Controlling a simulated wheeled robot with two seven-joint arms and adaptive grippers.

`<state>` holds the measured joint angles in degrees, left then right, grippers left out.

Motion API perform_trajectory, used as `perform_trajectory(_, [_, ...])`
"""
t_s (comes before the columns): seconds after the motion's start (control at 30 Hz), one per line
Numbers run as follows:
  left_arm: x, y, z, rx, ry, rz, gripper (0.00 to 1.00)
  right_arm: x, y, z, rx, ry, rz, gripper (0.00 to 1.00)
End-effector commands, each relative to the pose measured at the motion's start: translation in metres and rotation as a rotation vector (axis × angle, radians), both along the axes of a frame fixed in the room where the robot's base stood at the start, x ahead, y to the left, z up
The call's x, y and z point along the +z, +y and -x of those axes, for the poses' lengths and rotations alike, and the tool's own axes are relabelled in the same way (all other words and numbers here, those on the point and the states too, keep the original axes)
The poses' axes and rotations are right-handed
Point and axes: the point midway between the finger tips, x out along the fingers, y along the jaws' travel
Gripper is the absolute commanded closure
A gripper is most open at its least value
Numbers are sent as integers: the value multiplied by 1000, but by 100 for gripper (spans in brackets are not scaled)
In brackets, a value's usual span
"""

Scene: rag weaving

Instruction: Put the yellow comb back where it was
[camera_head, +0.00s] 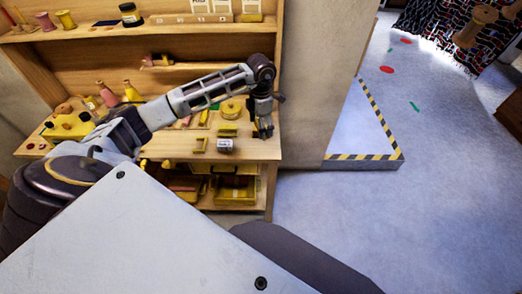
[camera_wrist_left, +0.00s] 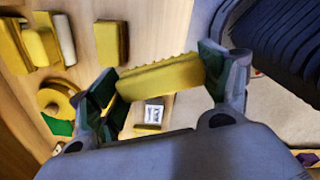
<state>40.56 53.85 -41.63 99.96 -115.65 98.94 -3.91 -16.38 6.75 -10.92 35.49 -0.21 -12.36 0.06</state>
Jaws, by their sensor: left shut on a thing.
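The yellow comb (camera_wrist_left: 160,78) has a serrated upper edge and lies between the fingers of my left gripper (camera_wrist_left: 158,72) in the left wrist view. The gripper is shut on it, one finger at each end. In the head view my left gripper (camera_head: 263,127) is at the right end of the wooden workbench (camera_head: 262,150), pointing down. The comb cannot be made out clearly there. My right gripper is in neither view.
Several yellow pieces (camera_head: 228,130) lie on the bench beside a small labelled box (camera_head: 225,145) and a yellow roll (camera_head: 230,109). Upper shelves (camera_head: 180,22) stand behind. A wall (camera_head: 318,80) rises right of the bench. Floor (camera_head: 400,220) farther right is open.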

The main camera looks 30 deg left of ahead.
Motion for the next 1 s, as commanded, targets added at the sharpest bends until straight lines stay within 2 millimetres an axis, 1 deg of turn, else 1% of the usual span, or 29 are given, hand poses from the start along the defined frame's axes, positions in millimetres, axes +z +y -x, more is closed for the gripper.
perform_trajectory(0.17, [-5, 0, 0, 1, 1, 0, 49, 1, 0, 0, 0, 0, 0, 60])
perform_trajectory(0.27, [-15, 0, 0, 1, 3, 0, 49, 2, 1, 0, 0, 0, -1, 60])
perform_trajectory(0.5, [-47, 0, 1, 2, 4, 0, 49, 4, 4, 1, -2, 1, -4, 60])
perform_trajectory(0.6, [-57, -1, 0, 0, 1, 2, 49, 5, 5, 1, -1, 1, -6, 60])
perform_trajectory(0.73, [-63, 0, 0, 1, 0, 0, 49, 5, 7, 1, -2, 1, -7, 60])
perform_trajectory(1.0, [-63, 0, 0, 1, 0, 0, 49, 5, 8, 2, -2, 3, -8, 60])
